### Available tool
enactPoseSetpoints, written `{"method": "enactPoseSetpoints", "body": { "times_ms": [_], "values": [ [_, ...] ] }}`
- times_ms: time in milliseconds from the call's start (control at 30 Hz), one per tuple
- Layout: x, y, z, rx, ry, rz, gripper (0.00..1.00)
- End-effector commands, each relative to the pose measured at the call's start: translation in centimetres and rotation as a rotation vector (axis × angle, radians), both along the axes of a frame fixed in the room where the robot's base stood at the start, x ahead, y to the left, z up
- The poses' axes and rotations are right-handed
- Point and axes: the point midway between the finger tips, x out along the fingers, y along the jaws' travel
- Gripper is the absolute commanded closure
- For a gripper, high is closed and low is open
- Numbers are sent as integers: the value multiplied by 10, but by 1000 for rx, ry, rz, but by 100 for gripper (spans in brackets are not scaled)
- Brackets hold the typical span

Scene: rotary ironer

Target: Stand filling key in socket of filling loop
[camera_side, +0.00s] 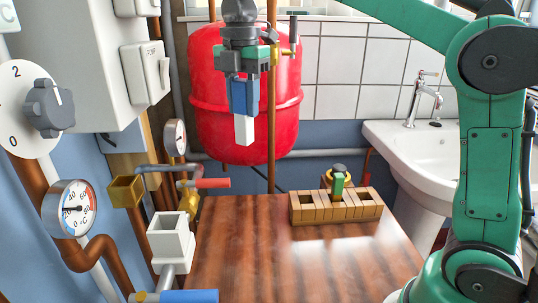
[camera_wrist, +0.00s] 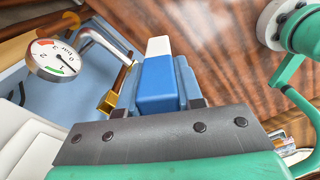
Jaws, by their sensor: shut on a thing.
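The filling key (camera_side: 243,128), a block with a blue upper part and a white square end, hangs upright from my gripper (camera_side: 240,85), white end down. My gripper is shut on its blue part, high above the table in front of the red vessel. In the wrist view the key (camera_wrist: 157,75) points away between the fingers (camera_wrist: 158,98). At the lower left, the filling loop has a white square open-topped socket (camera_side: 170,245) on a grey pipe and a brass square socket (camera_side: 125,191) further back. I cannot tell which is the key's socket. The key is apart from both.
A wooden slotted block (camera_side: 335,209) stands on the wooden table (camera_side: 285,265), with a green and brass piece (camera_side: 338,184) in it. A red lever (camera_side: 204,183), a blue lever (camera_side: 190,296) and gauges crowd the left. The red vessel (camera_side: 245,90) is behind. The table's front is clear.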

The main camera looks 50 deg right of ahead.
Motion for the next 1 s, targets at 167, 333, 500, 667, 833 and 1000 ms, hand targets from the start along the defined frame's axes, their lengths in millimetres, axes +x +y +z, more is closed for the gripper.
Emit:
{"method": "enactPoseSetpoints", "body": {
  "times_ms": [167, 333, 500, 667, 833, 1000],
  "values": [
    [-4, 95, 1, 0, 0, 310, 100],
    [-18, 149, 1, 0, 0, 491, 100],
    [-26, 169, -3, 0, 0, 560, 100],
    [-27, 171, -23, 0, 0, 566, 100],
    [-26, 170, -39, 0, 0, 564, 100],
    [-26, 170, -59, 0, 0, 563, 100]
  ]
}}
